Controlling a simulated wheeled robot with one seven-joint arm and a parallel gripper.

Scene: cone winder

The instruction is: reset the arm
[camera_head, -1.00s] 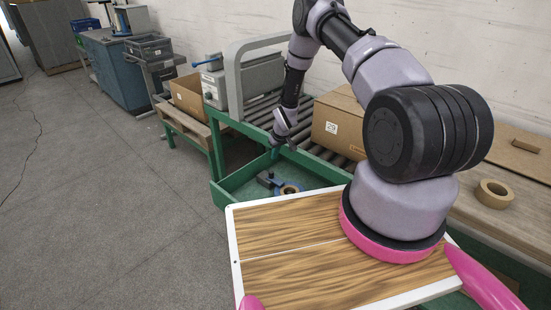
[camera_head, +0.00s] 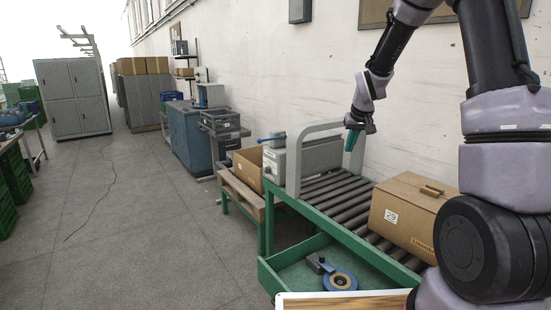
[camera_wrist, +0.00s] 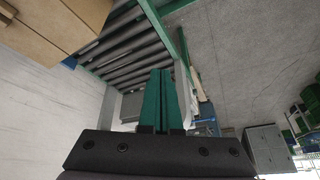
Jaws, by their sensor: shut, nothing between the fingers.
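My gripper (camera_head: 352,139) hangs from my raised arm in the head view, above the roller conveyor and in front of the pale wall. Its green fingers point down. In the wrist view the two green fingers (camera_wrist: 160,100) lie side by side, shut with nothing between them. The gripper touches nothing that I can see.
Below is the roller conveyor (camera_head: 337,199) with a grey arch (camera_head: 293,163) and a cardboard box (camera_head: 405,218) marked 29. A green tray (camera_head: 290,263) holds a blue tape dispenser (camera_head: 339,281). An open cardboard box (camera_head: 248,168) stands beyond.

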